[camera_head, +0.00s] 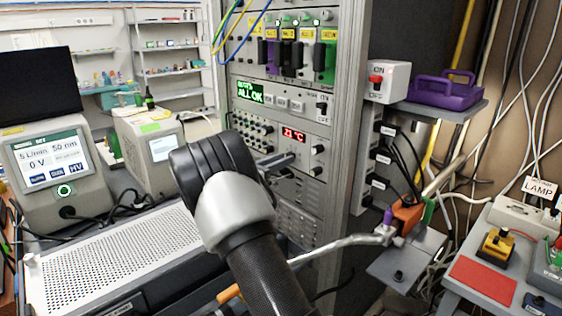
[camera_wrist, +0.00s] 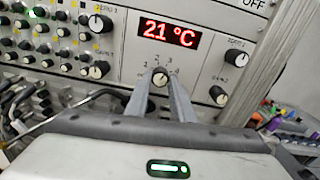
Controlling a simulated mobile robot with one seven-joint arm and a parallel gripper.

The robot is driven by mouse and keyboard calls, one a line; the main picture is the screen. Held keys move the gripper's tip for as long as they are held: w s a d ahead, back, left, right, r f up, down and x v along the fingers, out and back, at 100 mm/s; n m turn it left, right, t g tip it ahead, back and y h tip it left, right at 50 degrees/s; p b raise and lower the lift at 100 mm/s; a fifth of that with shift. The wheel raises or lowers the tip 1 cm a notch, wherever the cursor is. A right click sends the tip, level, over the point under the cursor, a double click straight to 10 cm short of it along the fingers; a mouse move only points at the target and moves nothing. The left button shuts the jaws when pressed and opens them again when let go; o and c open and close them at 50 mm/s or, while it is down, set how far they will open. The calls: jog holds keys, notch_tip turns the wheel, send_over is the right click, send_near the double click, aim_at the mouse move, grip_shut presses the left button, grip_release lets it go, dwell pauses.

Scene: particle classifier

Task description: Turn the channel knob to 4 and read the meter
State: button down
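The channel knob (camera_wrist: 160,77) is a small round knob with a light pointer, below the red meter display in the wrist view. Small numbers are printed in an arc above it; the pointer's exact setting is too small to read. The meter (camera_wrist: 170,32) shows "21 °C" in red; it also shows in the head view (camera_head: 293,134). My gripper (camera_wrist: 161,78) has one finger on each side of the knob, with the tips close to it. Whether the fingers press on it cannot be told. In the head view my gripper (camera_head: 285,160) reaches the rack panel and hides the knob.
Other knobs (camera_wrist: 98,70) and (camera_wrist: 218,94) sit on the same panel on both sides. A green display (camera_head: 250,92) reads "ALL OK" above. A perforated grey box (camera_head: 120,255) lies below left. A purple tray (camera_head: 445,92) sits on a shelf at right.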

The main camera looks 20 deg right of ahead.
jog(key=shift+f+m, duration=0.1)
jog(key=shift+m, duration=0.2)
jog(key=shift+m+b, duration=3.7)
jog(key=shift+m, duration=0.3)
jog(key=c, duration=1.5)
grip_release()
jog(key=shift+c, duration=0.2)
